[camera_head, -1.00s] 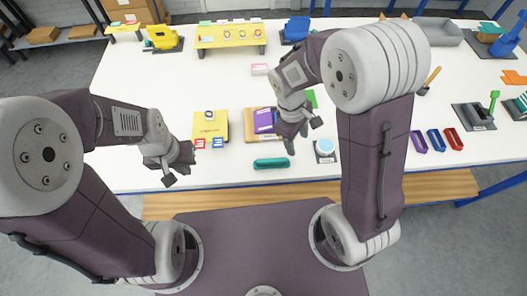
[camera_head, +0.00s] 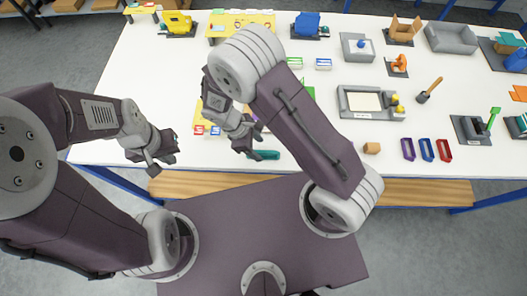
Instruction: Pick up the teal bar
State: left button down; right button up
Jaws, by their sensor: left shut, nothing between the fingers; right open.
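The teal bar (camera_head: 267,154) lies flat on the white table near its front edge. Its left end is partly hidden by my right gripper (camera_head: 251,151), which is open and points down at that end. I cannot tell whether the fingers touch the bar or are above it. My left gripper (camera_head: 155,166) is shut and empty, well to the left of the bar, by the front edge of the table.
To the right are a small brown block (camera_head: 372,148) and purple (camera_head: 408,149), blue (camera_head: 427,150) and red (camera_head: 445,150) frames.

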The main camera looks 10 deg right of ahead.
aim_at(262, 152)
jog(key=shift+w+p+x, duration=0.15)
jog(key=shift+p+x, duration=0.25)
jog(key=shift+x, duration=0.95)
jog(key=shift+w+p+x, duration=0.15)
jog(key=shift+p+x, duration=0.2)
jog(key=shift+x, duration=1)
jog(key=shift+d, duration=0.1)
grip_shut()
